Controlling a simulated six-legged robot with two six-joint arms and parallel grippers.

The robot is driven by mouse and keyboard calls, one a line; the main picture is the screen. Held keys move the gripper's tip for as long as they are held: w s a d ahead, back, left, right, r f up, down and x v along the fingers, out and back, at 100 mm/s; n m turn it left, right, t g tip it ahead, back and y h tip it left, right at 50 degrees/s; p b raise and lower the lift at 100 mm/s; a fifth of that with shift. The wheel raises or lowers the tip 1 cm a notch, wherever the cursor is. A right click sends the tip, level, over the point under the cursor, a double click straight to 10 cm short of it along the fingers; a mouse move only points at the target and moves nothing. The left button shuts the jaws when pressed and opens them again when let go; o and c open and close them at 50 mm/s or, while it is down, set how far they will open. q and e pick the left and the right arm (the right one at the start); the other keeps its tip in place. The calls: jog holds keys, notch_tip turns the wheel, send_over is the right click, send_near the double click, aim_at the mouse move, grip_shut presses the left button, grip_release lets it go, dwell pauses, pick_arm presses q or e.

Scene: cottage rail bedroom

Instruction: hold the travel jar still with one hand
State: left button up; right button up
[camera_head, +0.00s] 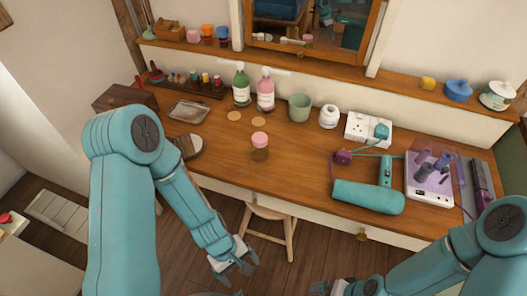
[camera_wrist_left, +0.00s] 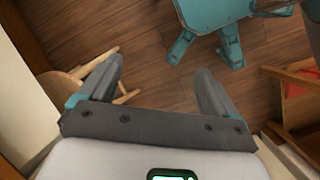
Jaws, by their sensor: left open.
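A small jar with a pink lid and a brownish body (camera_head: 260,147), which looks like the travel jar, stands upright near the middle of the wooden desk (camera_head: 300,170) in the head view. No gripper touches it. My left gripper (camera_head: 241,271) is open and empty, low in front of the desk edge and near a stool. Its two spread fingers also show in the left wrist view (camera_wrist_left: 160,68), with floor beyond them. My right gripper (camera_head: 322,288) is partly cut off at the bottom edge of the head view, away from the jar; its jaws are unclear.
Green (camera_head: 241,84) and pink (camera_head: 265,90) pump bottles, a green cup (camera_head: 300,107) and a white jar (camera_head: 329,117) stand behind. A teal hair dryer (camera_head: 368,196) and a purple-topped holder (camera_head: 430,177) lie right. A wooden stool (camera_head: 269,228) stands below the desk.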

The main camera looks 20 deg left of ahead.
pick_arm(q)
jog(key=w+n, duration=0.1)
jog(key=n, duration=0.1)
jog(key=n+t+h+b, duration=0.1)
jog(key=n+t+b, duration=1.3)
jog(key=n+b, duration=0.5)
send_near(254, 152)
jog(key=b+x, duration=0.1)
jog(key=x, duration=0.6)
jog(key=shift+w+d, duration=0.15)
jog(key=shift+w, duration=0.2)
jog(key=x, duration=0.5)
jog(key=shift+w+f+b, duration=0.2)
jog(key=shift+f+b, duration=0.1)
jog(key=shift+f, duration=0.15)
jog(key=shift+s+r, duration=0.1)
jog(key=c, duration=1.1)
